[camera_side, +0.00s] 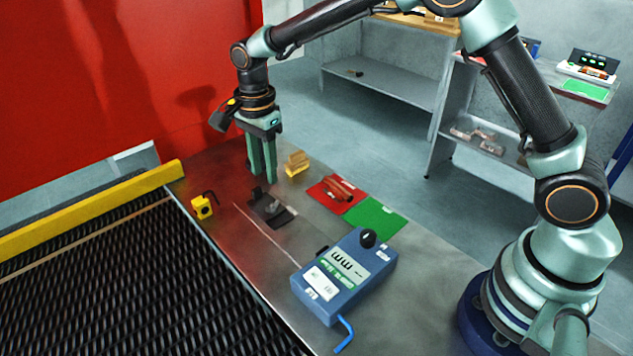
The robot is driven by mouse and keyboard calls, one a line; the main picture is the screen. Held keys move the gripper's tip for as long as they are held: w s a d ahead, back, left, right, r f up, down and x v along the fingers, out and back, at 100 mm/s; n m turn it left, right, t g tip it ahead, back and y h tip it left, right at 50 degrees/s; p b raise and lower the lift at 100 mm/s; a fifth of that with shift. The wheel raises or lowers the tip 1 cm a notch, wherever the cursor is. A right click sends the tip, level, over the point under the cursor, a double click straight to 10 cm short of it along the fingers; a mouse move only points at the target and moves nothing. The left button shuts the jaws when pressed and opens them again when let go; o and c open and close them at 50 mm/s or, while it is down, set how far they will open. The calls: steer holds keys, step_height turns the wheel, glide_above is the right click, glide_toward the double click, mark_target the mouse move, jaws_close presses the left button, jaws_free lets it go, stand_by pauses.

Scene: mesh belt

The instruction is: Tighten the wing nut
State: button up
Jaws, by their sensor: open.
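My gripper (264,178) points straight down above the far part of the metal table. Its two green fingers are open with a narrow gap, and I see nothing held between them. Just below and in front of the fingertips is a small dark fixture (267,205) on a black plate. A wing nut cannot be made out clearly; it may be on this dark fixture, but it is too small and dark to tell. I cannot tell whether the fingertips touch the fixture.
A blue box (345,280) with a black knob stands nearer, beside a blue hex key (345,335). Red (325,194) and green (374,218) mats lie right of the fixture. A yellow block (202,207) stands left, by the mesh belt (120,290). A wooden block (297,162) is behind.

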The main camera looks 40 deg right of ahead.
steer(key=shift+r, duration=1.35)
steer(key=s+d+r+n+t, duration=0.3)
steer(key=s+d+r+n, duration=0.5)
steer(key=r, duration=0.3)
steer(key=s+d+n+t, duration=0.2)
steer(key=s+d+n, duration=0.4)
steer(key=s, duration=0.5)
steer(key=shift+f+n+t, duration=0.25)
steer(key=shift+n+t, duration=0.05)
steer(key=shift+n, duration=0.9)
